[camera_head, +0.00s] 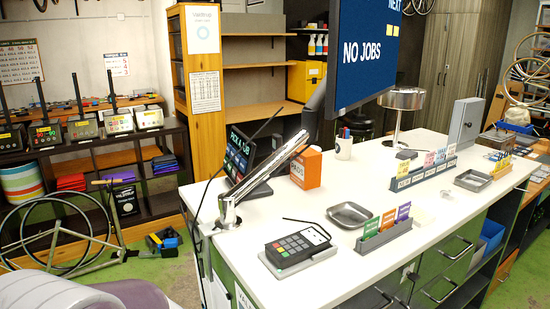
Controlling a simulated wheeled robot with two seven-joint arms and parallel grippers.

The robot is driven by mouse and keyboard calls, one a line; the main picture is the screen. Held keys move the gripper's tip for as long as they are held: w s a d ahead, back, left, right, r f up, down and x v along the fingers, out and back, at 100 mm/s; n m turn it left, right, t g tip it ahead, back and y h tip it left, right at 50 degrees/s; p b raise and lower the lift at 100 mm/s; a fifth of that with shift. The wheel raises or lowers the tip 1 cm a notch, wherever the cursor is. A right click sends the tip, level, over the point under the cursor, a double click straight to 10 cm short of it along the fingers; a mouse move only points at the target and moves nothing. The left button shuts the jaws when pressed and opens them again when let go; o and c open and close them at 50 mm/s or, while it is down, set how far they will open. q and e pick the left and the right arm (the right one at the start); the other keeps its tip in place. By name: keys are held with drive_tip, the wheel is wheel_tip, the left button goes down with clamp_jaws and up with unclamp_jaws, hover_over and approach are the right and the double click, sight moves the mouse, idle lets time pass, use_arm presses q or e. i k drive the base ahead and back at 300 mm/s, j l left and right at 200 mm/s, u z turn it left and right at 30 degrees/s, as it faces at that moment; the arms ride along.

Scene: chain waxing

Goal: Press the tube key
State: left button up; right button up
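A dark tablet (239,156) stands tilted on the white counter, its screen showing a heading and several coloured tiles too small to read. A keypad device (297,245) with grey, red, yellow and green keys lies flat near the counter's front edge. I cannot tell which key is the tube key, as the labels are not legible. A large dark screen (362,50) reading "NO JOBS" hangs above the counter. Neither of my grippers is in view.
A slanted metal post (262,181) rises between tablet and keypad. An orange box (305,169), a metal tray (349,215) and a card holder (384,238) stand on the white counter (440,213). A bicycle wheel (55,235) stands at left. Bare counter lies around the keypad.

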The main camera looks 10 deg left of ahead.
sight(238, 158)
drive_tip(key=i+j, duration=0.1)
drive_tip(key=j, duration=0.35)
drive_tip(key=i+j, duration=0.1)
drive_tip(key=j, duration=0.4)
drive_tip(key=i+j, duration=0.15)
drive_tip(key=j, duration=0.3)
drive_tip(key=i+j, duration=0.1)
drive_tip(key=j, duration=0.35)
